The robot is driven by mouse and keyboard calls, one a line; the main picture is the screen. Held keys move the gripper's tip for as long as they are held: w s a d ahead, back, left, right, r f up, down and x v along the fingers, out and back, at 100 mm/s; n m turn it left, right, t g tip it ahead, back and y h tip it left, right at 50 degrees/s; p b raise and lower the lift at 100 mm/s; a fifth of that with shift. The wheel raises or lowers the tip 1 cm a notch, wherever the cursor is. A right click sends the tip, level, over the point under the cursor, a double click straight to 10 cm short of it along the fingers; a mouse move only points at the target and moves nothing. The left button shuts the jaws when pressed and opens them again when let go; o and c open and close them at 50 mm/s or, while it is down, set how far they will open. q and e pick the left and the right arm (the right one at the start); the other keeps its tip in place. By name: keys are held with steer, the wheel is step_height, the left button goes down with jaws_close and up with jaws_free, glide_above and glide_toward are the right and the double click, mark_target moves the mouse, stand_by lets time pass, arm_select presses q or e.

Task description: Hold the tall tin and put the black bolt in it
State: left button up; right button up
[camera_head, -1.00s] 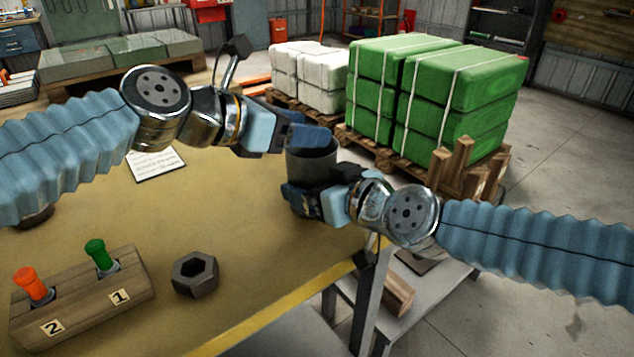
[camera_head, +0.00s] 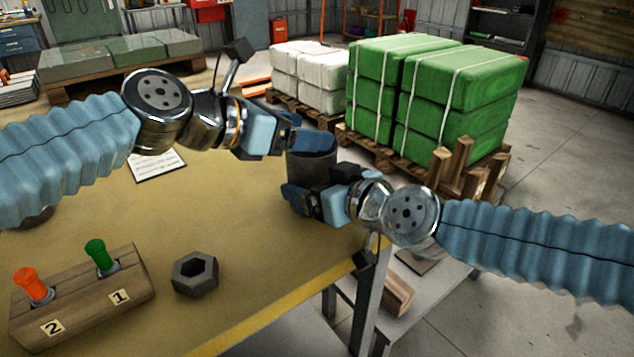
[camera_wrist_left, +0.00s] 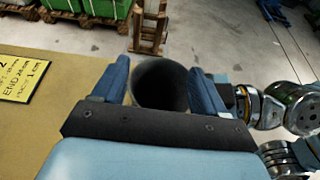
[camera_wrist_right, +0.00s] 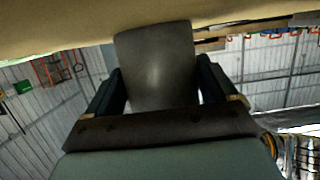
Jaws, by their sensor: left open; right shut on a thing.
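The tall tin (camera_head: 318,166) is a dark grey cylinder near the table's right edge. It also shows in the left wrist view (camera_wrist_left: 160,84) with its dark mouth facing up, and in the right wrist view (camera_wrist_right: 157,68) between the fingers. My right gripper (camera_head: 303,192) is shut on the tin's side. My left gripper (camera_head: 300,136) is open above the tin's rim, its fingers either side of the mouth in the left wrist view. The black bolt is not seen in any view; the tin's inside is too dark to tell what is in it.
A dark hex nut (camera_head: 195,274) lies on the table (camera_head: 250,235). A wooden block (camera_head: 85,300) holds an orange and a green handle, labelled 2 and 1. A paper sheet (camera_head: 158,165) lies behind. Green sacks (camera_head: 440,95) stand on a pallet beyond the table.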

arm_select(q)
steer(key=o, duration=0.5)
steer(key=v, duration=1.2)
arm_select(e)
steer(key=o, duration=0.8)
steer(key=shift+o, duration=0.2)
steer(key=v, duration=1.2)
arm_select(q)
steer(key=shift+s, duration=0.1)
arm_select(e)
steer(key=shift+s, duration=0.1)
